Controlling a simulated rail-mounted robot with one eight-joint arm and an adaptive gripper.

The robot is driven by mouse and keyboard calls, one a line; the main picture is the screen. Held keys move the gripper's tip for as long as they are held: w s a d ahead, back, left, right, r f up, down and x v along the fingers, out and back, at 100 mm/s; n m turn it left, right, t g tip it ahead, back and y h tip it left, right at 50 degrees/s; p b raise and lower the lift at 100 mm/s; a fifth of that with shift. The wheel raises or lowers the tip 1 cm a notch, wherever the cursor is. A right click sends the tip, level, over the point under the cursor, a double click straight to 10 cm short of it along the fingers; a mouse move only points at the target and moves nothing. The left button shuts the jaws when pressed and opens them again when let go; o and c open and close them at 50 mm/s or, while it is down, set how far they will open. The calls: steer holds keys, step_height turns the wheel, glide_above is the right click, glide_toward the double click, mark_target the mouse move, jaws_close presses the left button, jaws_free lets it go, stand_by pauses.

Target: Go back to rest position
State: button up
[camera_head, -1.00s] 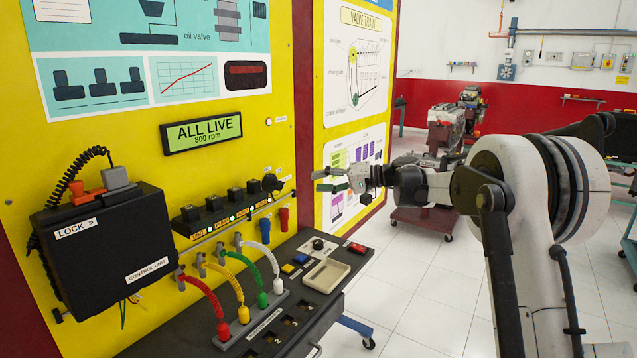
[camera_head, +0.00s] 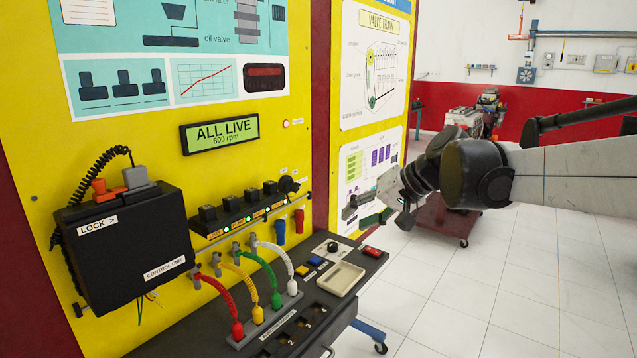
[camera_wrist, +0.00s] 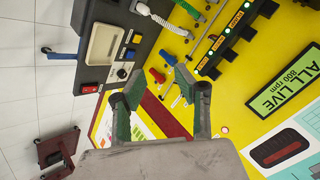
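My gripper (camera_head: 362,212) is in front of the right-hand part of the yellow trainer panel (camera_head: 235,165), above and right of the black shelf. In the wrist view my gripper (camera_wrist: 158,76) has its two green-padded fingers spread apart with nothing between them. The display (camera_head: 220,133) reads ALL LIVE, 800 rpm. It also shows in the wrist view (camera_wrist: 285,80). The black control unit (camera_head: 125,245) hangs on the panel at left. Red, yellow, green and white cables (camera_head: 262,285) run from the panel to a grey strip on the shelf.
The shelf (camera_head: 335,325) juts out below the panel, carrying a beige tray (camera_head: 341,279) and coloured buttons. An engine on a red trolley (camera_head: 440,222) stands behind my gripper. The white tiled floor (camera_head: 500,290) at right is clear.

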steer(key=s+d+f+h, duration=0.2)
steer(key=s+d+f, duration=0.1)
steer(key=s, duration=0.6)
steer(key=s+d+f+t+h, duration=0.1)
steer(key=s+d+f+h, duration=0.2)
steer(key=s, duration=0.6)
steer(key=s+d+f+h, duration=0.2)
steer(key=s+d+f, duration=0.3)
steer(key=s, duration=0.4)
steer(key=shift+s+d+f+t+h, duration=0.25)
steer(key=shift+f+t+h, duration=0.15)
steer(key=shift+f, duration=0.1)
